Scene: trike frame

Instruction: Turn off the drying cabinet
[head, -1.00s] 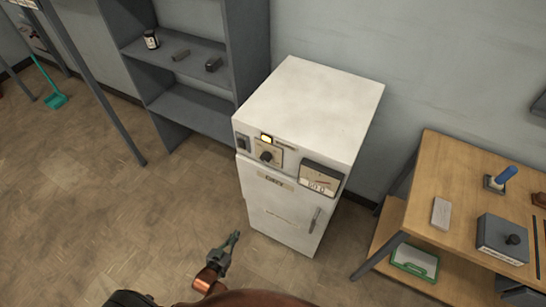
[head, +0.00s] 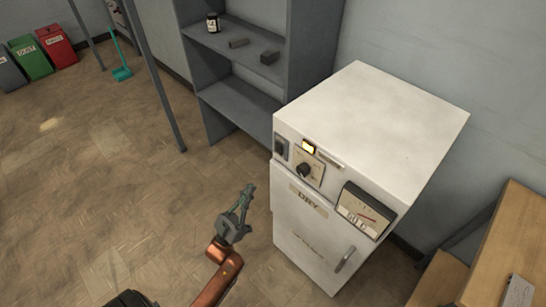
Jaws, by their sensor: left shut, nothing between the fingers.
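The white drying cabinet (head: 370,115) stands against the wall right of centre in the head view, with a "DRY" label on its closed door. Its front panel has a dark switch (head: 281,148) at the left, a lit yellow lamp (head: 308,147), a black knob (head: 304,170) and a dial meter (head: 365,210) at the right. My left gripper (head: 248,190) is in front and to the left of the cabinet, apart from it, shut and empty, pointing up in the picture. My right gripper is out of the picture.
A grey shelf unit (head: 238,96) with a jar (head: 213,22) and two small dark blocks stands left of the cabinet. A wooden table (head: 505,250) is at the right edge. Coloured bins (head: 57,46) stand far left. The floor before the cabinet is clear.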

